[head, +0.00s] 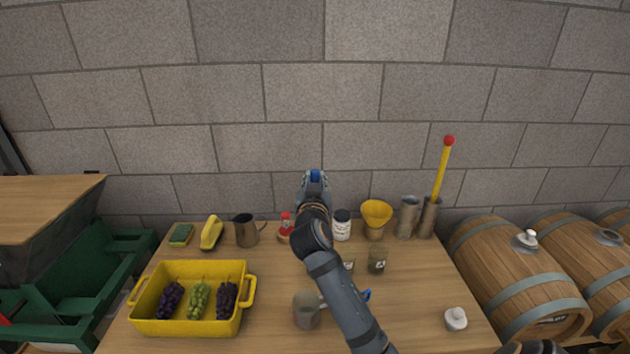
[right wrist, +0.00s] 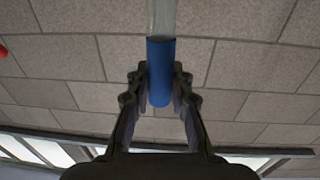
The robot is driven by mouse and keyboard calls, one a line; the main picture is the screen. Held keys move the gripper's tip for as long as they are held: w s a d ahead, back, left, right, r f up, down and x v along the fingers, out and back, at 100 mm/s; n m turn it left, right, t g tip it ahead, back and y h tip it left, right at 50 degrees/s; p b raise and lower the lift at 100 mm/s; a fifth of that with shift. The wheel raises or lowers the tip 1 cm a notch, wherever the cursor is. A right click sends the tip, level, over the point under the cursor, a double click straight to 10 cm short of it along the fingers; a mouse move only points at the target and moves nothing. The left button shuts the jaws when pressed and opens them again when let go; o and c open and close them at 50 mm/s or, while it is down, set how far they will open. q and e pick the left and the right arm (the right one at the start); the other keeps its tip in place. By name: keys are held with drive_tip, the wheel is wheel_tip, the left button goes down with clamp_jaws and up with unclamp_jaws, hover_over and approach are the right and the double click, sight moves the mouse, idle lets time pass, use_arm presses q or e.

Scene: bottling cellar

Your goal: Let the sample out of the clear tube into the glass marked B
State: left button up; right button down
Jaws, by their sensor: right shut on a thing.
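My right gripper (head: 314,180) is raised above the table's back part, in front of the wall. In the right wrist view its fingers (right wrist: 159,76) are shut on the blue end (right wrist: 160,62) of the clear tube (right wrist: 162,16). The head view shows only a bit of blue between the fingers; my arm hides the rest of the tube. Whether liquid is in it I cannot tell. A glass marked A (head: 378,261) stands on the table right of my arm. Another glass (head: 349,265) is mostly hidden behind my arm, its mark unreadable. My left gripper is not in view.
A yellow crate (head: 195,328) of grapes is at left and a metal cup (head: 306,316) in front. A pitcher (head: 246,231), white jar (head: 342,225), yellow funnel (head: 376,213) and metal cylinders (head: 408,217) line the back. A blue thing (head: 366,295) is partly hidden by my arm.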

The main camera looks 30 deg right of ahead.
drive_tip(key=shift+r, duration=0.15)
wheel_tip(320, 180, up, 12)
drive_tip(key=p, duration=0.9)
drive_tip(key=shift+r, duration=0.1)
wheel_tip(320, 180, down, 4)
drive_tip(key=b, duration=0.3)
drive_tip(key=shift+r, duration=0.4)
